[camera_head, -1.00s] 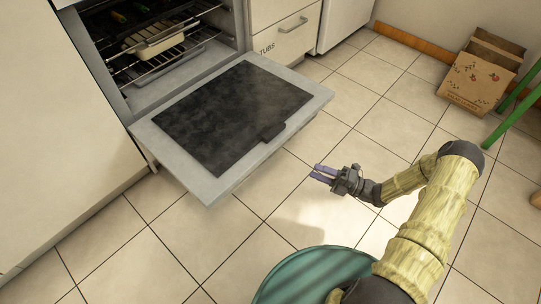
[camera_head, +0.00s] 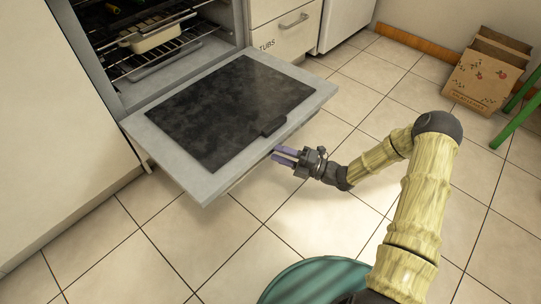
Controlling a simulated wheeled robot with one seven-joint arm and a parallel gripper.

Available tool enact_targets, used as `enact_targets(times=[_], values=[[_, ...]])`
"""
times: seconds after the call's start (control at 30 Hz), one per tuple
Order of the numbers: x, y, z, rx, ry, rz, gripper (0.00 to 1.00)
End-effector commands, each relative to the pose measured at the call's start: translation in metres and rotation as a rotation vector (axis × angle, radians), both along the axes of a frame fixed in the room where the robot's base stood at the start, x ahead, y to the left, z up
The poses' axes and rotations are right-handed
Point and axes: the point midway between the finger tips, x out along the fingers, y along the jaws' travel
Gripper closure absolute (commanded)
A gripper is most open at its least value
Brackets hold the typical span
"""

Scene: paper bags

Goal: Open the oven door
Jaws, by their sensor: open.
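The oven door (camera_head: 222,120) is folded down, its dark glass panel facing up and its grey frame around it. The oven cavity (camera_head: 130,35) stands open behind it, with wire racks and a light-coloured dish (camera_head: 155,38) on one rack. A dark handle piece (camera_head: 272,126) sits near the door's front edge. I cannot tell whether the fingertips touch the door.
White cabinets stand left of the oven (camera_head: 55,130), and a drawer with a handle (camera_head: 283,22) stands to its right. A cardboard bag (camera_head: 482,75) and green legs (camera_head: 520,120) are at the right. Tiled floor (camera_head: 360,100) is clear between.

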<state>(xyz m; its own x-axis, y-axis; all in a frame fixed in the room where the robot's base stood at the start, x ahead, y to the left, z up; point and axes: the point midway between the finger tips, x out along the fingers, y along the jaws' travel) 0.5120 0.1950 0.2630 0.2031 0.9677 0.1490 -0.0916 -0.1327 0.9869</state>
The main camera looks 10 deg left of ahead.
Motion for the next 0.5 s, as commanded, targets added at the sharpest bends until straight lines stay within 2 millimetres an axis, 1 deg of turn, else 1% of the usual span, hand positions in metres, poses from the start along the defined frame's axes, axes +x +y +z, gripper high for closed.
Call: enact_targets(times=[0.03, 0.2, 0.3, 0.5], values=[[0.001, 0.01, -0.003, 0.0, -0.002, 0.004, 0.59], [0.006, 0.029, 0.002, -0.001, -0.002, 0.002, 0.59], [0.007, 0.034, 0.004, 0.0, -0.001, 0.001, 0.59], [0.007, 0.035, 0.006, 0.0, 0.0, -0.001, 0.59]])
